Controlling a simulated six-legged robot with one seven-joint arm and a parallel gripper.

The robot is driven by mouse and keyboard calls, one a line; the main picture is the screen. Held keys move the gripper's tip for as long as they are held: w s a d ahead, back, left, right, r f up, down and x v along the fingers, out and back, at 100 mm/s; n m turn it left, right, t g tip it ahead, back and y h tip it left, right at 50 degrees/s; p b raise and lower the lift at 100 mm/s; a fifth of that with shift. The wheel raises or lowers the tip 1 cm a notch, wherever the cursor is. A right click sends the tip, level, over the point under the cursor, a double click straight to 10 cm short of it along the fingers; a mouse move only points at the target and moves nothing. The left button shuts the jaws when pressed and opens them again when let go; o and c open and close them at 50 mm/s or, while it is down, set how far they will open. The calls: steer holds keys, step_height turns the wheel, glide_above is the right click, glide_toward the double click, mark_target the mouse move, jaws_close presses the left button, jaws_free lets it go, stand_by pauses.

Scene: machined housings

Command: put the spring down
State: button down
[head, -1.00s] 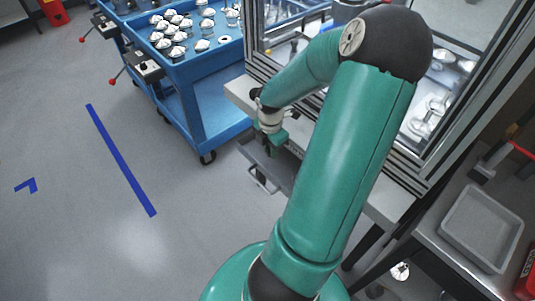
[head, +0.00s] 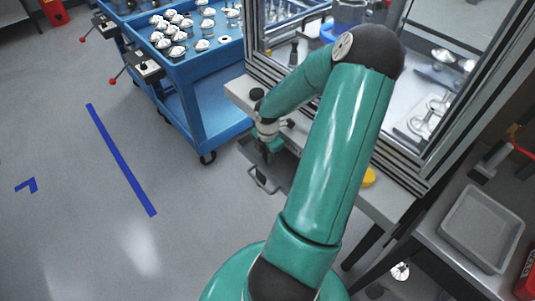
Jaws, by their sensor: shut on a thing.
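My gripper (head: 267,148) is small in the head view, at the end of my green arm, left of the picture's middle. It hangs over the dark grey tray (head: 284,172) with a wire handle at the front of the workbench. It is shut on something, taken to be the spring. The spring itself is too small and too hidden by the gripper to make out. I cannot tell whether it touches the tray.
A blue cart (head: 207,90) with several silver-topped parts stands behind on the left. A glazed metal-framed enclosure is behind my arm. A yellow round thing (head: 369,177) lies on the bench ledge. A grey empty bin (head: 482,228) is at right. The floor at left is clear.

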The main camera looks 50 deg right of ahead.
steer(key=c, duration=1.3)
jaws_free()
steer(key=shift+o, duration=0.2)
step_height(320, 180, up, 12)
steer(key=w+a+r+m+h, duration=0.2)
steer(key=a+r+m, duration=0.2)
steer(key=a+r, duration=0.45)
steer(key=w+a+r+m+h, duration=0.15)
steer(key=a+r+m, duration=0.3)
steer(key=a, duration=0.75)
steer(key=s+a+r+m+t+y, duration=0.1)
steer(key=s+a+r+m+t, duration=0.1)
steer(key=a, duration=0.5)
steer(key=s+a+r+m+t+y, duration=0.2)
steer(key=s+a+r+m+t, duration=0.1)
steer(key=a, duration=0.5)
steer(key=shift+s+a+r+m+t, duration=0.25)
steer(key=shift+s+r+m, duration=0.55)
steer(key=shift+r, duration=1)
